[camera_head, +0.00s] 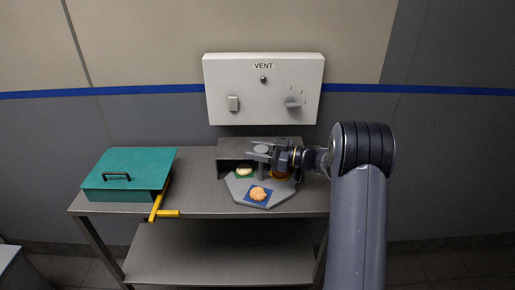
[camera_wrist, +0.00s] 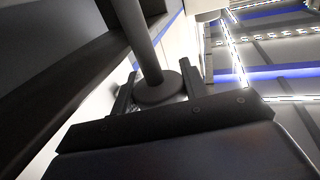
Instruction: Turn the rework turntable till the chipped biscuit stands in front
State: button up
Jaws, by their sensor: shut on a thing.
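The grey rework turntable (camera_head: 284,191) sits on the steel bench under a grey hood. In front, a golden biscuit (camera_head: 258,193) lies on a blue patch. I cannot tell for sure which biscuit is chipped. My gripper (camera_head: 259,150) is shut on the round knob (camera_wrist: 160,88) at the turntable's centre post. The wrist view shows the knob between the two fingers, with the post (camera_wrist: 138,40) beyond it.
The hood (camera_head: 232,148) stands close behind my gripper. A teal box (camera_head: 130,168) with a handle stands at the left of the bench, with a yellow bracket (camera_head: 157,208) beside it. A white VENT panel (camera_head: 264,110) with switches hangs on the wall above.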

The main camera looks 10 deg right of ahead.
jog(key=shift+s+n+g+y, duration=0.1)
jog(key=shift+n+g+y, duration=0.3)
jog(key=shift+n+g, duration=0.5)
jog(key=o, duration=1.4)
jog(key=b+v, duration=0.1)
jog(key=v, duration=0.9)
jog(key=shift+d, duration=0.45)
jog(key=shift+a, duration=0.1)
